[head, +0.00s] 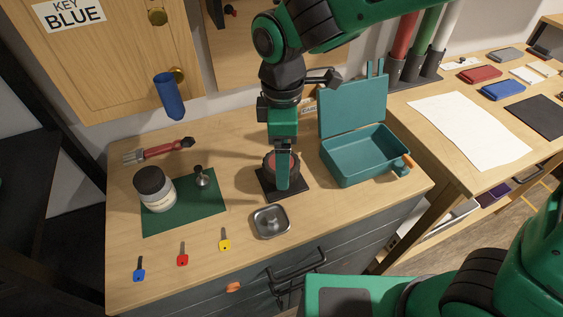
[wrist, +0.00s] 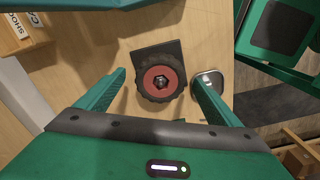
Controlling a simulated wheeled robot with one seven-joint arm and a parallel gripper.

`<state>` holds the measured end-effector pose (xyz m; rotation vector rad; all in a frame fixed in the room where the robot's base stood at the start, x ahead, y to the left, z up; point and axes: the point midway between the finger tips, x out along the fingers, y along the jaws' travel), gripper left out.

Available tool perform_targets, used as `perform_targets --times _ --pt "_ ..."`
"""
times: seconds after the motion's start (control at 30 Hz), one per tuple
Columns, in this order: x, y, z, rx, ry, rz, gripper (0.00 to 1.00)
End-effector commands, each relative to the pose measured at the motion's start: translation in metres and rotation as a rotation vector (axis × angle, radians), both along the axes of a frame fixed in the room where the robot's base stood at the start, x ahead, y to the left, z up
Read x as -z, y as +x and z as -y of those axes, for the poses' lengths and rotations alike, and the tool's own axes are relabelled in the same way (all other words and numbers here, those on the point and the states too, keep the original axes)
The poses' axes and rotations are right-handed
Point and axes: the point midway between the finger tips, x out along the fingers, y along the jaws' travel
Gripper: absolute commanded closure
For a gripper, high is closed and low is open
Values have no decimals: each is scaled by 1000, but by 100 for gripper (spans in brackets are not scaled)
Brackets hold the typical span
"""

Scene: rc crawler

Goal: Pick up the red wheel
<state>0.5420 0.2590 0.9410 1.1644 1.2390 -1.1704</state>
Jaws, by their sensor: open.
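The red wheel (wrist: 161,83) has a black tyre, a red hub and a dark nut at its centre. It rests on a black square base (wrist: 150,55) on the cabinet top. In the head view the wheel (head: 269,165) is partly hidden behind my gripper. My gripper (head: 283,187) points down over the wheel. In the wrist view my gripper (wrist: 161,84) is open, with one green finger on each side of the wheel and visible gaps between. I cannot tell how far the fingertips are above the wheel.
A small metal tray (head: 271,221) stands close in front of the black base. An open teal toolbox (head: 345,172) is to the right. A jar (head: 155,190) stands on a green mat (head: 205,210) at the left. Several keys lie along the front, including a yellow key (head: 224,240).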

Motion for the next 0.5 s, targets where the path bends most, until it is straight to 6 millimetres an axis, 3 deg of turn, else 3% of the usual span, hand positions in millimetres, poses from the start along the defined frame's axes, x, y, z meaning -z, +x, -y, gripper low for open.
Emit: perform_targets --times 0.13,0.4,0.5 --pt "15 0 0 0 -1 -1 13" --pt "18 0 0 0 1 1 13" --pt "18 0 0 0 1 1 35"
